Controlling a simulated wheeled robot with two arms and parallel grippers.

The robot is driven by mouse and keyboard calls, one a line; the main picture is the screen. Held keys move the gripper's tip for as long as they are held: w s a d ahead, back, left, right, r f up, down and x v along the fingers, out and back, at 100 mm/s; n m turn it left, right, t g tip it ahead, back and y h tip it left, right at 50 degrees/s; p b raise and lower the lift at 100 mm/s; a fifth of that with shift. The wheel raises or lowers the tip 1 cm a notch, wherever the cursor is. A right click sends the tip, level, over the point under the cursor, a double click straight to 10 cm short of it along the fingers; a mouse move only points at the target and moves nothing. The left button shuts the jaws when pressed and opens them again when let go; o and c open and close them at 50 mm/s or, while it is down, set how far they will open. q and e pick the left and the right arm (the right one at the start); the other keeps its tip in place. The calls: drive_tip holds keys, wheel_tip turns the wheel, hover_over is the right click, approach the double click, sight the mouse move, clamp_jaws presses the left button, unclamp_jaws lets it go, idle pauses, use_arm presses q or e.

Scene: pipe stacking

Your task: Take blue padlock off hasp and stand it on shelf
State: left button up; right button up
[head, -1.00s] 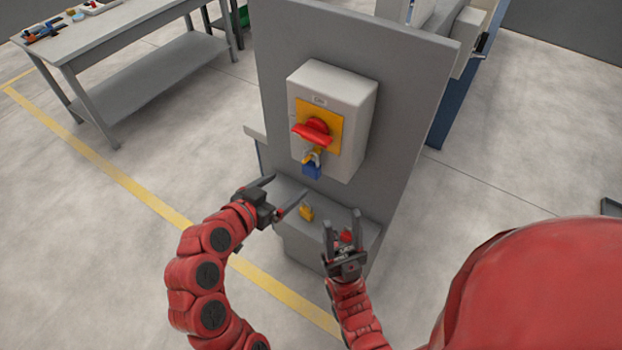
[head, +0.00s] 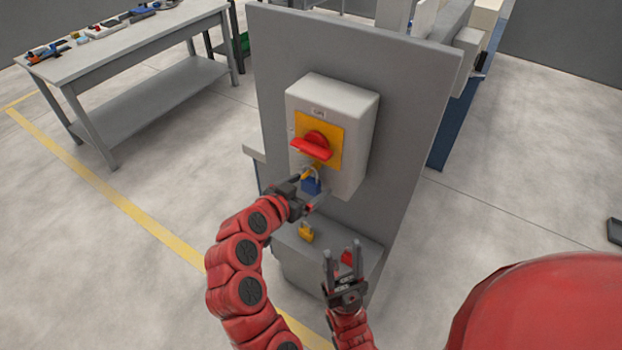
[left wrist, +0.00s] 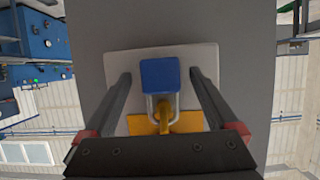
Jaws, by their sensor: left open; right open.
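The blue padlock (head: 311,186) hangs by its shackle from the yellow hasp (head: 309,173) below the red switch handle (head: 312,147). In the left wrist view the padlock (left wrist: 160,76) lies between the two fingers, with a gap on each side. My left gripper (head: 306,193) is open around it and appears not to touch it. The shelf (head: 285,248) is the grey ledge below the switch box. A yellow padlock (head: 306,232) stands on it, and a red object (head: 347,258) is partly hidden behind my right gripper. My right gripper (head: 342,250) is open and empty in front of the shelf.
The pale switch box (head: 358,130) is fixed to an upright grey panel (head: 410,110). A workbench (head: 135,40) with tools stands at the back left.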

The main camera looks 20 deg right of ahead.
use_arm(q)
drive_tip(key=shift+w+d+f, duration=0.1)
drive_tip(key=shift+w+d, duration=0.05)
drive_tip(key=shift+w, duration=0.05)
clamp_jaws()
idle(0.4)
